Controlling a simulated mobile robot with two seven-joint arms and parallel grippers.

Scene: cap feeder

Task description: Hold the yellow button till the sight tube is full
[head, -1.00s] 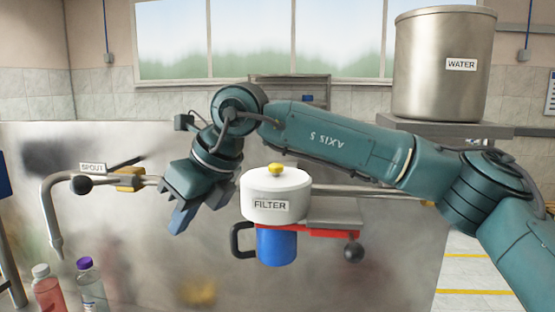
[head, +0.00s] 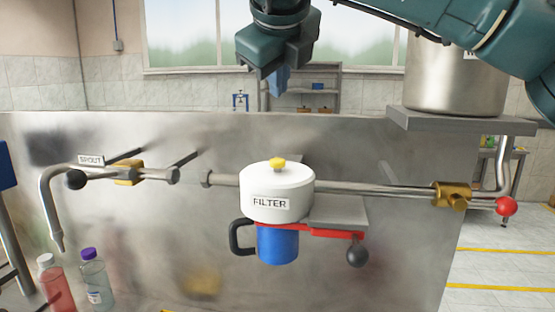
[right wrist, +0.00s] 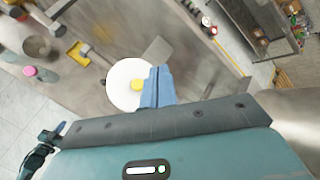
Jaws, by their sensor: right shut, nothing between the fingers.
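The yellow button (head: 278,163) sits on top of the white round filter housing (head: 262,205), above a blue cup (head: 277,244). My right gripper (head: 279,80) is shut and empty, with blue fingers pointing down, well above the button in the head view. In the right wrist view its fingers (right wrist: 157,88) show beside the button (right wrist: 137,85) and cover part of the white housing (right wrist: 120,92); they look apart from the button. I cannot make out a sight tube in either view. My left gripper is not in the head view.
A pipe runs from the spout (head: 55,215) past the filter to a brass valve (head: 452,196) and a red knob (head: 506,206). A black-knobbed lever (head: 357,257) hangs right of the blue cup. Two bottles (head: 95,280) stand at lower left. A metal tank (head: 455,80) stands at upper right.

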